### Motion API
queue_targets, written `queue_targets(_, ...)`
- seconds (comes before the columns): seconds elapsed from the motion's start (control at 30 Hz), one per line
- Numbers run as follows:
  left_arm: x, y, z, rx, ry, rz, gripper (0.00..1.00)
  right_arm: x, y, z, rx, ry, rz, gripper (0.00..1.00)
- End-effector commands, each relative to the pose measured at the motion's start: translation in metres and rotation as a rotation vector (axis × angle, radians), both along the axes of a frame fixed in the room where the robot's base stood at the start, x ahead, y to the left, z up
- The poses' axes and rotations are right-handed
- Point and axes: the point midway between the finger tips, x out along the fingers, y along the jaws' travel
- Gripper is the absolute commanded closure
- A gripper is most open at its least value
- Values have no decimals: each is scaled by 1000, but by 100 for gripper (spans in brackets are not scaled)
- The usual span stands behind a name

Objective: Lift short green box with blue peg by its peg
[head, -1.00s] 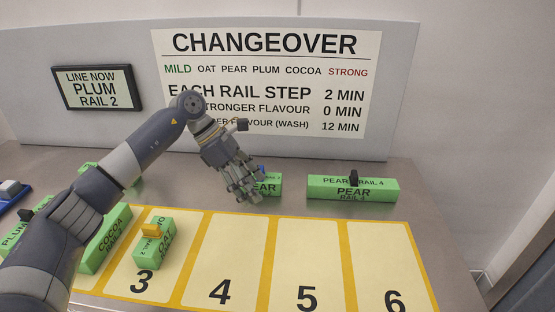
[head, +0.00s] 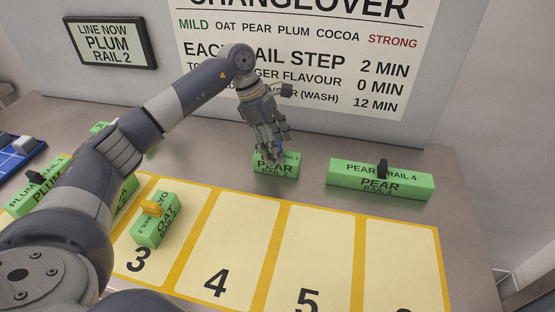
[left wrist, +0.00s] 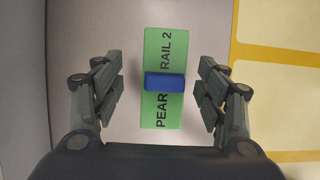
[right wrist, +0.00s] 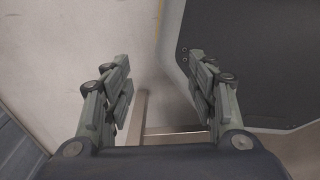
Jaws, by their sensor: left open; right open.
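The short green box (head: 276,170) reads PEAR and stands on the grey table behind the numbered mat, partly covered by my left gripper in the head view. In the left wrist view the green box (left wrist: 161,110) reads PEAR RAIL 2, and its blue peg (left wrist: 165,82) lies across its middle. My left gripper (head: 272,158) is over the box, its fingers pointing down. In the left wrist view the open gripper (left wrist: 164,88) has a finger on each side of the peg, with gaps on both sides. My right gripper (right wrist: 161,75) is open and empty, away from the table.
A long green PEAR RAIL 4 box (head: 380,180) with a black peg stands to the right. A green OAT box (head: 155,222) with a yellow peg sits on slot 3 of the mat (head: 235,240). The sign panel (head: 300,60) rises behind. Bare table surrounds the short box.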

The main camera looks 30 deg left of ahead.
Motion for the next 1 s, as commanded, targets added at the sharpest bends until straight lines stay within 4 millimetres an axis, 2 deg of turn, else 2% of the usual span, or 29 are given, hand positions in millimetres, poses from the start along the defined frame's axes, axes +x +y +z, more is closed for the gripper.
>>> queue_targets(0.17, -5, -9, -23, -1, 6, -1, 33, 11, 0, 15, 2, -18, 0, 47)
queue_targets(0.3, -2, -16, -39, -2, 4, -1, 33, 14, 1, 17, 2, -22, 0, 47)
queue_targets(0.57, -1, -17, -44, -1, 0, 0, 33, 12, 0, 16, 1, -18, -1, 47)
queue_targets(0.6, -1, -17, -44, -1, 1, 0, 36, 12, 0, 16, 1, -18, -1, 47)
queue_targets(0.8, -1, -17, -44, -1, 1, 1, 81, 9, 0, 16, 1, -13, -2, 47)
queue_targets(1.0, -1, -17, -44, -1, 1, 0, 83, 8, 1, 16, 2, -12, -2, 47)
